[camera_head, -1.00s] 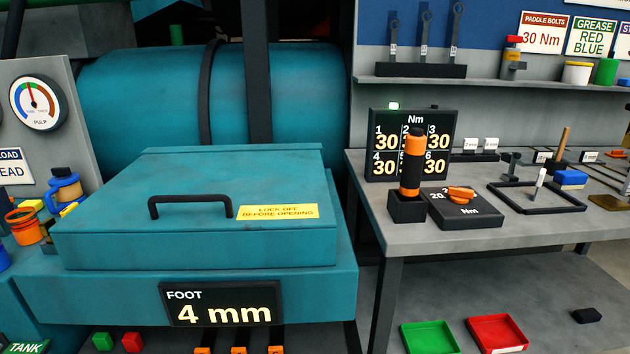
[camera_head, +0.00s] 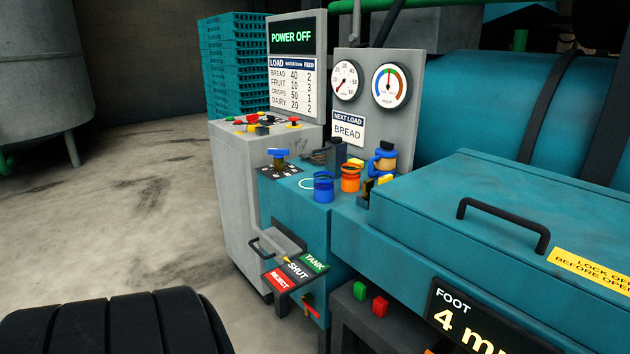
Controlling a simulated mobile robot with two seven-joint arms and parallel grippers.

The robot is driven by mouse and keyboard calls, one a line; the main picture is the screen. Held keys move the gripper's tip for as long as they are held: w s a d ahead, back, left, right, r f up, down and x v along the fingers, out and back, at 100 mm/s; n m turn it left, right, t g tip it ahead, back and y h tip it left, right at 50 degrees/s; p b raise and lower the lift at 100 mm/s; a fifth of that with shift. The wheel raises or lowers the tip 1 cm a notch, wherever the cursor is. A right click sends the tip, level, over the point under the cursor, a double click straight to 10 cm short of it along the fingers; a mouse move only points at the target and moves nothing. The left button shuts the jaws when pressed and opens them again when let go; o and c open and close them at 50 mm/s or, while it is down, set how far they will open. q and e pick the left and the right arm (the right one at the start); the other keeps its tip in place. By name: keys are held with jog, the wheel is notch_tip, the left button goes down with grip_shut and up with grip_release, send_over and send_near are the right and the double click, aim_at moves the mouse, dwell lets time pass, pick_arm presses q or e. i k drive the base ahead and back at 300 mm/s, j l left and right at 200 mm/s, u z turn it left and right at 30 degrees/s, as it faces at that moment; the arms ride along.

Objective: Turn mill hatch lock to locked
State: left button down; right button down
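The teal mill hatch (camera_head: 480,205) is shut, with a black bar handle (camera_head: 505,222) on top. A yellow label (camera_head: 590,268) on it, cut off by the right edge, reads "LOCK OFF BEFORE OPENING". A small yellow and black fitting (camera_head: 384,180) sits by the hatch's left edge. A blue-topped knob (camera_head: 278,155) stands on a dark marked plate left of it. I cannot tell which of these is the hatch lock, or its setting. Neither gripper is in view.
Blue (camera_head: 324,188) and orange (camera_head: 350,179) ring-topped parts stand between knob and hatch. A grey cabinet (camera_head: 236,195) with buttons carries a "POWER OFF" screen (camera_head: 292,38). A TANK/SHUT/REJECT plate (camera_head: 297,270) sits low in front. Open floor (camera_head: 120,220) lies left.

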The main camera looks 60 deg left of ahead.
aim_at(388, 177)
jog(key=u, duration=1.5)
jog(key=z, duration=0.3)
